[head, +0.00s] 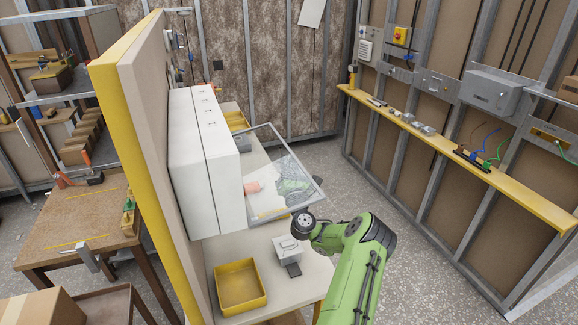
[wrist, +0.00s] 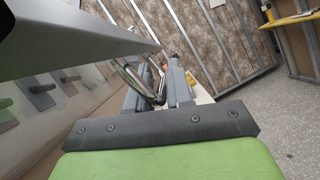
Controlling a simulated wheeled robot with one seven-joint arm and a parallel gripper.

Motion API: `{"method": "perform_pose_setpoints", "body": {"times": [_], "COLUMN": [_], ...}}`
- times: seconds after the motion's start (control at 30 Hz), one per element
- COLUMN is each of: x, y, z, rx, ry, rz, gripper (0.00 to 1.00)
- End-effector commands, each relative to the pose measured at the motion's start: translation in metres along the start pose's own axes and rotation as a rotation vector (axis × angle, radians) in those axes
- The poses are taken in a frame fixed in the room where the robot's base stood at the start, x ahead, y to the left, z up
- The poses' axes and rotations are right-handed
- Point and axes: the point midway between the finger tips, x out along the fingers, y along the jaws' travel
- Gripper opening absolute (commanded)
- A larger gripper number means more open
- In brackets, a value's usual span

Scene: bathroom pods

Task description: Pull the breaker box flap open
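The white breaker box (head: 208,165) is mounted on the upright panel. Its clear, grey-framed flap (head: 303,168) stands out at an angle from the box front, so it is at least partly open. My gripper (head: 292,187) shows through the clear pane, on its far side, close to the flap. I cannot tell whether it touches it. In the wrist view, my gripper (wrist: 160,88) points ahead with a grey edge slanting close above it, likely part of the flap or box. The gap between the fingers is unclear, and I see nothing clearly held.
Below the box, a bench (head: 300,262) holds a yellow bin (head: 240,286) and a small grey box (head: 287,248). A yellow-edged shelf (head: 460,155) with parts runs along the right wall. The floor (head: 425,245) between is clear.

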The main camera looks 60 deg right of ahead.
Motion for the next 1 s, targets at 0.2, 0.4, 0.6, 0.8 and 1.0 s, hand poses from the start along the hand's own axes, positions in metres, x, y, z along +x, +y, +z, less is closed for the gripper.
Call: {"method": "perform_pose_setpoints", "body": {"times": [0.2,0.4,0.6,0.8,1.0], "x": [-0.024,-0.074,-0.120,-0.152,-0.158], "y": [-0.001,-0.006,-0.004,-0.002,0.000], "z": [-0.004,-0.008,-0.005,-0.002,0.000], "rx": [0.003,0.013,0.015,0.008,0.001], "ry": [0.004,0.004,0.002,0.001,-0.002], "rz": [0.001,-0.009,-0.005,-0.003,0.001], "gripper": [0.21,0.21,0.21,0.21,0.21]}}
